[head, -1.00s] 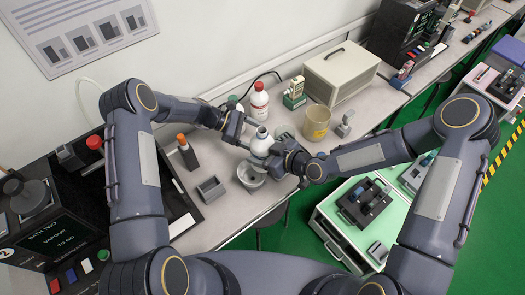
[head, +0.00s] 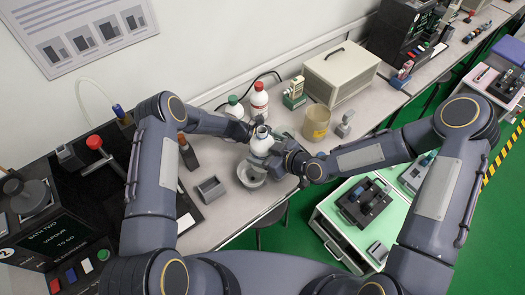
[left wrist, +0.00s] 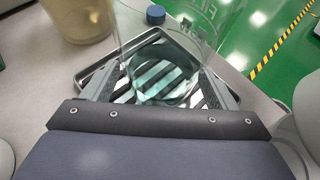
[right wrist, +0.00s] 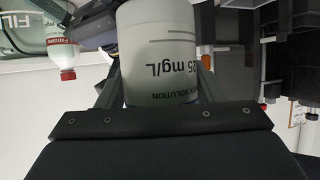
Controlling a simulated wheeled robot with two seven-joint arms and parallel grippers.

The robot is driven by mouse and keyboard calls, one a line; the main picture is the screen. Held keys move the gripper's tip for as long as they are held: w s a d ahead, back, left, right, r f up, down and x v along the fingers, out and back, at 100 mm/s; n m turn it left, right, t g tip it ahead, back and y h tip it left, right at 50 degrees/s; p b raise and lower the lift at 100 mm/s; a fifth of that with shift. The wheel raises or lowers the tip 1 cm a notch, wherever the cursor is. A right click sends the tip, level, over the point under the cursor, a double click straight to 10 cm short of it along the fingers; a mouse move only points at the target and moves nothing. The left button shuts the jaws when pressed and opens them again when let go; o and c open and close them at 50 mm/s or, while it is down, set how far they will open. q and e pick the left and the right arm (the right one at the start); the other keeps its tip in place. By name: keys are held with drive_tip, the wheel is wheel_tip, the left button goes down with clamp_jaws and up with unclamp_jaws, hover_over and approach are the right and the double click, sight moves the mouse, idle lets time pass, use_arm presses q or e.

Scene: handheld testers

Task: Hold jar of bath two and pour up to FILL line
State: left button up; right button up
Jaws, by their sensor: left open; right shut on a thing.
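My right gripper (head: 283,157) is shut on a white bottle (head: 262,142) and holds it roughly upright. Its mouth looks dark and uncapped in the head view. The right wrist view shows its label with "25 mg/L" (right wrist: 175,68). My left gripper (head: 243,130) is open beside the bottle. In the left wrist view its fingers (left wrist: 162,88) stand on either side of a clear glass jar (left wrist: 150,40) with FILL lettering near its upper right. Any contact with the jar is not clear. A grey round cup-like thing (head: 250,176) shows below the bottle.
A red-capped bottle (head: 259,100) and a green-capped bottle (head: 233,108) stand behind. A beige beaker (head: 317,122) is to the right. A blue cap (left wrist: 155,15) lies near a striped tray (left wrist: 90,72). A small grey holder (head: 210,188) stands near the bench's front.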

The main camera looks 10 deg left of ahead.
use_arm(q)
drive_tip(key=shift+d, duration=0.2)
drive_tip(key=c, duration=0.6)
idle(0.4)
